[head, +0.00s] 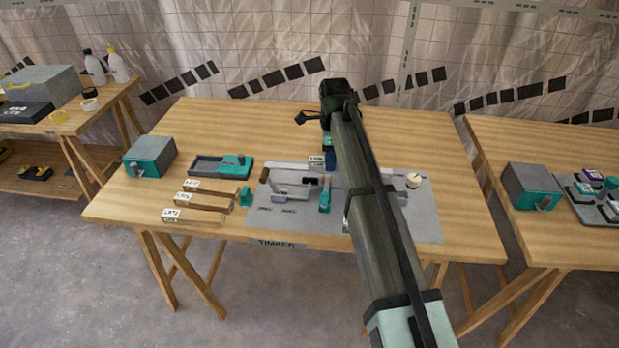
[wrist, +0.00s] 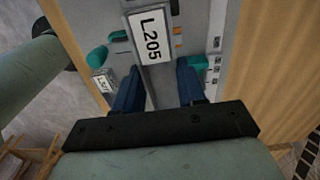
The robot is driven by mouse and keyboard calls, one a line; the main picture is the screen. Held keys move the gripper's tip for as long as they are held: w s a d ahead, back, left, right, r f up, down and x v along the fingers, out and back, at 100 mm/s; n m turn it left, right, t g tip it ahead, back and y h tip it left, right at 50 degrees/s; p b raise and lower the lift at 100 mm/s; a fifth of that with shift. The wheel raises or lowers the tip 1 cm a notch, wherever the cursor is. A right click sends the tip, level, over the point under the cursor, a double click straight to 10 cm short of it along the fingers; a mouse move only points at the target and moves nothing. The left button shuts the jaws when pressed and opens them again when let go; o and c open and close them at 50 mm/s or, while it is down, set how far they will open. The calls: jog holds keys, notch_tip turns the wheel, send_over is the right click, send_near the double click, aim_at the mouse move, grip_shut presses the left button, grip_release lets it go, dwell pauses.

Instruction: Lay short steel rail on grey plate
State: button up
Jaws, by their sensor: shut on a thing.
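My gripper (wrist: 158,76) is seen in the wrist view with its two blue fingers on either side of a grey bar, the short steel rail (wrist: 158,78), and is shut on it. The rail carries a white label reading L205. The grey plate (head: 428,222) lies on the middle table in the head view, with several fittings on it. The rail's label (head: 317,160) seems to show at the plate's back edge, left of my arm. I cannot tell whether the rail touches the plate.
Several labelled wooden strips (head: 205,202) lie left of the plate, with a dark tray (head: 208,166) and a grey-teal box (head: 150,156) behind them. A white round knob (head: 413,181) stands on the plate's right. The table's right side (head: 470,200) is clear.

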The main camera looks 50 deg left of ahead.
send_over(287, 175)
jog(key=shift+m, duration=0.3)
jog(key=shift+f, duration=4.9)
jog(key=shift+f, duration=0.15)
jog(key=o, duration=1.1)
notch_tip(287, 175, up, 12)
jog(key=shift+r, duration=0.15)
